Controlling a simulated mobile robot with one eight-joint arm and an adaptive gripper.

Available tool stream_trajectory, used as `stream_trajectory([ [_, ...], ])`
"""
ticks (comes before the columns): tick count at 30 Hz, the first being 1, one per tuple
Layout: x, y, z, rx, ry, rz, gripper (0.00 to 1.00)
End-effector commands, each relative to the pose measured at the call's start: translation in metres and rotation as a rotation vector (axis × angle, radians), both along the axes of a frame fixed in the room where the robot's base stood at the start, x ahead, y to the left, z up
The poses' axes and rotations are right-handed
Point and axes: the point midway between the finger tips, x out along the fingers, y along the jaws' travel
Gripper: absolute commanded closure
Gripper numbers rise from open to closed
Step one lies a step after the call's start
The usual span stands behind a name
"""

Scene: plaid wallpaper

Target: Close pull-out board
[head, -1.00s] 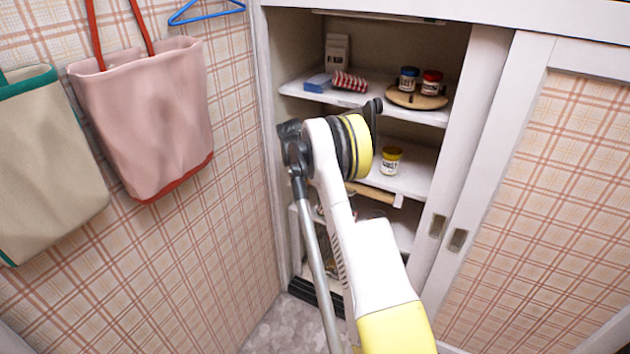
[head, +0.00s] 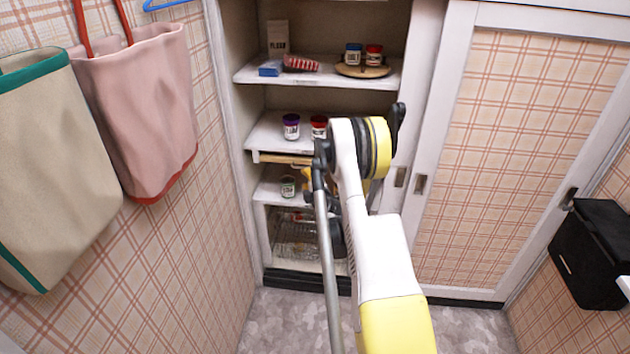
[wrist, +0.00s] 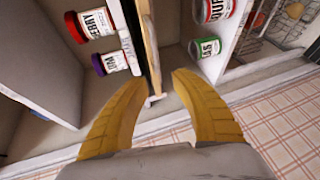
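The pull-out board (head: 285,158) is a light wooden board under the middle shelf of the open cabinet, sticking out a little. In the wrist view the board (wrist: 149,45) shows nearly edge-on, with a pale end piece close to the fingertips. My gripper (wrist: 158,84) has two yellow fingers spread apart, with nothing clamped between them. The board's end lies in front of the gap between them; I cannot tell whether they touch it. In the head view my arm hides most of the gripper and the board's right part.
Purple-lidded (head: 291,126) and red-lidded (head: 319,126) jars stand on the shelf above the board. A green-labelled jar (head: 288,187) stands on the shelf below. A wire basket (head: 295,235) is at the bottom. The sliding door (head: 480,150) covers the right side. Bags (head: 140,110) hang left.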

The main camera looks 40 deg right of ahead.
Motion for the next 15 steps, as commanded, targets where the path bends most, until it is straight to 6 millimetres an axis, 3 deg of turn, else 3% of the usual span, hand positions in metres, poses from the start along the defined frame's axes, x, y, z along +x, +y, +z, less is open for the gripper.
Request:
stream_trajectory([
  [2, -0.011, -0.006, 0.001, 0.017, -0.052, -0.038, 0.70],
  [5, -0.008, -0.011, 0.001, 0.024, -0.073, -0.052, 0.70],
  [15, 0.049, -0.039, -0.013, 0.023, -0.069, -0.048, 0.70],
])
